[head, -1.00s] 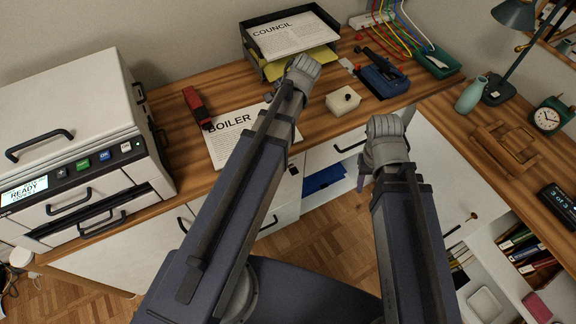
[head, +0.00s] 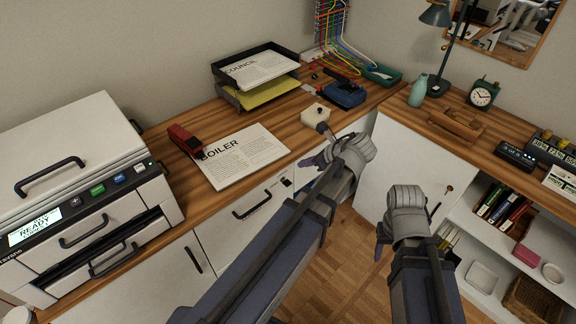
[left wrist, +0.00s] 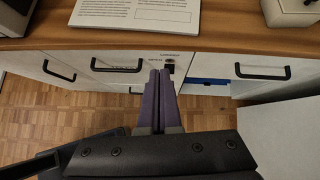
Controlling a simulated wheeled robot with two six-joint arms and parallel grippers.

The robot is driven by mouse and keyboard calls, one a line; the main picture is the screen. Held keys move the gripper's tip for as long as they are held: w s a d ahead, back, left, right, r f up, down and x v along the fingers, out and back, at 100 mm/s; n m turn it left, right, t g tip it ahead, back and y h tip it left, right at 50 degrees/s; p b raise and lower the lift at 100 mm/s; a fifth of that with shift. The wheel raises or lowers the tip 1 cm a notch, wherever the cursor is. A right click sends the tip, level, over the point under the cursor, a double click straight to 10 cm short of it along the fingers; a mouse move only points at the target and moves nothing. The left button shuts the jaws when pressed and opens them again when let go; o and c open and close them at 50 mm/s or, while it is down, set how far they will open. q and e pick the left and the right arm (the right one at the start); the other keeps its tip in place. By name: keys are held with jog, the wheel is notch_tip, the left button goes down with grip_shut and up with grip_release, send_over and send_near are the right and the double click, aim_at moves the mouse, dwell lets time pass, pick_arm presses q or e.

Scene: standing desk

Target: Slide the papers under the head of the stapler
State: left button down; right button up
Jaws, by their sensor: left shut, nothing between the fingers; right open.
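The red and black stapler (head: 185,138) lies on the desk at the upper left corner of the papers headed BOILER (head: 241,157). The papers lie flat near the desk's front edge, and I cannot tell whether their corner is under the stapler's head. Their lower part also shows in the left wrist view (left wrist: 135,14). My left gripper (head: 306,162) is shut and empty, to the right of the papers and off the desk's front edge. Its purple fingers show together in the left wrist view (left wrist: 160,75). My right gripper (head: 378,248) is open and empty, over the floor.
A printer (head: 85,180) stands left of the stapler. A black tray (head: 246,98) with more papers is behind. A cream box (head: 315,116) and a blue device (head: 344,95) stand further right. Drawers with handles (head: 252,205) are below the desk edge.

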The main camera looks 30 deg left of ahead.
aim_at(270, 160)
pick_arm(q)
jog(key=b+x, duration=0.7)
jog(key=x, duration=0.3)
jog(key=shift+a+f, duration=0.1)
jog(key=shift+f, duration=0.25)
jog(key=shift+w+a+r, duration=0.15)
jog(key=shift+a+r, duration=0.05)
jog(key=shift+a, duration=0.35)
jog(key=shift+w+a+r, duration=0.2)
jog(key=shift+a, duration=0.35)
jog(key=shift+w+a, duration=0.15)
jog(key=shift+a, duration=0.5)
jog(key=shift+w+a, duration=0.15)
jog(key=shift+a, duration=0.4)
jog(key=shift+w+a, duration=0.15)
jog(key=shift+a, duration=0.4)
jog(key=shift+d, duration=0.15)
